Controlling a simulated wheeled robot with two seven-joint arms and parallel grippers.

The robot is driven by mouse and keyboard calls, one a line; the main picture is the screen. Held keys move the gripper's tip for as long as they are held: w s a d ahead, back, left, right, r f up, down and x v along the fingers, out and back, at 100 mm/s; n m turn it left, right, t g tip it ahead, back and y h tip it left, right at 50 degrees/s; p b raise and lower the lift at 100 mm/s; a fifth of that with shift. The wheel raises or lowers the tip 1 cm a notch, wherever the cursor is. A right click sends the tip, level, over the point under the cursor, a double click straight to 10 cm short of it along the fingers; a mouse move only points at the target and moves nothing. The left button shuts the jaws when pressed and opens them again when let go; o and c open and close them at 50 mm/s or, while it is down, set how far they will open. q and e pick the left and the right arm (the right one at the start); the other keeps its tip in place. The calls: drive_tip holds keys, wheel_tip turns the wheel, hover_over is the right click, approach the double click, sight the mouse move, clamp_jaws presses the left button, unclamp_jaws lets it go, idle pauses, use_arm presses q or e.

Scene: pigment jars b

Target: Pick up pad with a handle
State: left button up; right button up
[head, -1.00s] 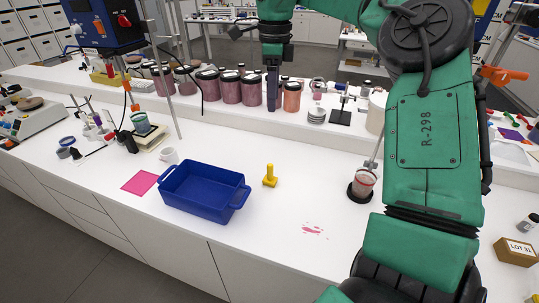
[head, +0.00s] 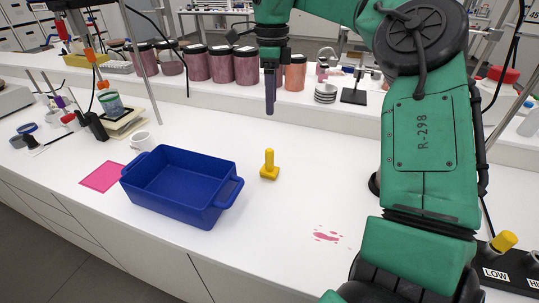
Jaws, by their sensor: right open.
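The pad with a handle (head: 269,166) is yellow, with a flat base and an upright stem. It stands on the white bench just right of the blue tub. My right gripper (head: 270,104) points down above the bench, higher in the picture than the pad and apart from it. Its jaws are open with nothing between them, though they show edge-on and the gap is hard to see. My left gripper does not show.
A blue tub (head: 233,201) with side handles stands left of the pad. A pink sheet (head: 102,177) and a white mug (head: 142,141) lie beyond its left side. Pink spills (head: 328,236) mark the bench at right. Jars (head: 222,64) line the raised shelf behind.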

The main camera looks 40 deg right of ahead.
drive_tip(key=b, duration=0.4)
hover_over(269, 161)
drive_tip(key=d, duration=0.1)
drive_tip(key=f, duration=0.6)
drive_tip(key=shift+w+d+f, duration=0.1)
drive_tip(key=shift+w, duration=0.15)
wheel_tip(269, 161, down, 14)
drive_tip(key=shift+w+r+p, duration=0.15)
drive_tip(key=shift+r+p, duration=0.1)
drive_tip(key=shift+p, duration=0.8)
drive_tip(key=shift+f, duration=0.2)
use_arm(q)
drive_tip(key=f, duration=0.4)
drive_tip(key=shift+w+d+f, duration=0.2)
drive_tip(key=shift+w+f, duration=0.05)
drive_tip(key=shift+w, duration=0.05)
use_arm(e)
clamp_jaws()
